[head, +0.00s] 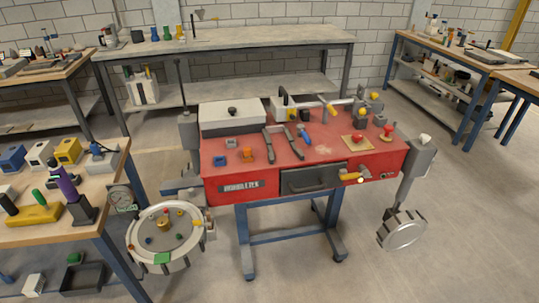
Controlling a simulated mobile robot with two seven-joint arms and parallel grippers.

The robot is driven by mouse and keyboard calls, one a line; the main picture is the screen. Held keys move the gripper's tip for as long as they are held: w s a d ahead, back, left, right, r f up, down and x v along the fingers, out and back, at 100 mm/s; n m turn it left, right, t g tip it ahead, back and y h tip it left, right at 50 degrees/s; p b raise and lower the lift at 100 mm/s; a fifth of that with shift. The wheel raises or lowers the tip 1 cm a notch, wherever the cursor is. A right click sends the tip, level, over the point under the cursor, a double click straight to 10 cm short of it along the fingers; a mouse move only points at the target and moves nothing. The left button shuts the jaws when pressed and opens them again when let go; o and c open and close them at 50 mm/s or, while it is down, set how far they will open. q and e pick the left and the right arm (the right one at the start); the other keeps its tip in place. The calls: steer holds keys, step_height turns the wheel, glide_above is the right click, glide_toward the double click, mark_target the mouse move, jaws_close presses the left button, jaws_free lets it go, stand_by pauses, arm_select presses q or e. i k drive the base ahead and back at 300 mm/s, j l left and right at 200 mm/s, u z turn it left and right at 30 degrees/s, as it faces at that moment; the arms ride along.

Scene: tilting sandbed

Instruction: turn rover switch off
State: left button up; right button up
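The rover appears to be the red body (235,172) on a blue stand (285,238), with a large wheel (402,231) hanging at its right and another round wheel-like part (135,240) at its left. A red knob on a yellow base (357,140) and a second red knob (387,132) stand on its top at the right. A yellow handle-like part (350,177) sticks out at the front right, beside a small round fitting (383,176). I cannot tell which is the switch, or its position. Neither of my grippers shows.
A white box (233,118), dark tools (283,143) and small blue and orange parts (248,155) lie on the red top. A dark drawer (313,179) is in front. A wooden bench (85,222) stands left; grey workbenches stand behind. Floor is clear at front right.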

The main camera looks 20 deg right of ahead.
mark_target(357, 136)
steer(key=i+l+z, duration=0.1)
steer(key=z, duration=1.1)
